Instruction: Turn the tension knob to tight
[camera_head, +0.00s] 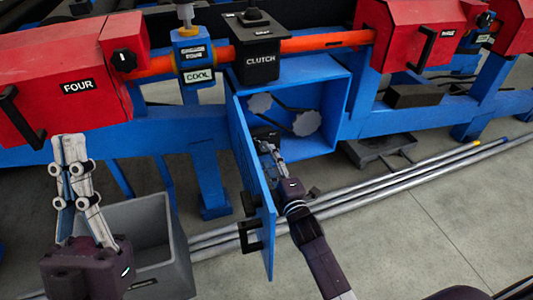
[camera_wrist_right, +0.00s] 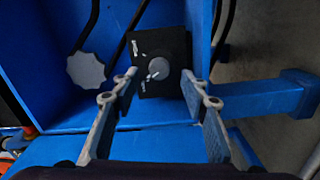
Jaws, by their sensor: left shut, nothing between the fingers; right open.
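The tension knob (camera_wrist_right: 158,68) is a small round grey dial with a white mark, on a black square plate (camera_wrist_right: 177,45) inside a blue box. Small white labels on the plate are too blurred to read. The mark sits at the dial's lower left in the right wrist view. My right gripper (camera_wrist_right: 158,75) is open, its fingertips either side of the dial in the picture; contact cannot be told. In the head view my right gripper (camera_head: 266,149) reaches into the box and partly covers the black plate (camera_head: 263,134). My left gripper (camera_head: 70,139) is shut and empty, far left.
The blue box (camera_head: 343,100) has its door (camera_head: 253,185) swung open beside my right arm. A grey bin (camera_head: 178,265) stands beside my left gripper. Metal pipes (camera_head: 400,178) lie on the floor.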

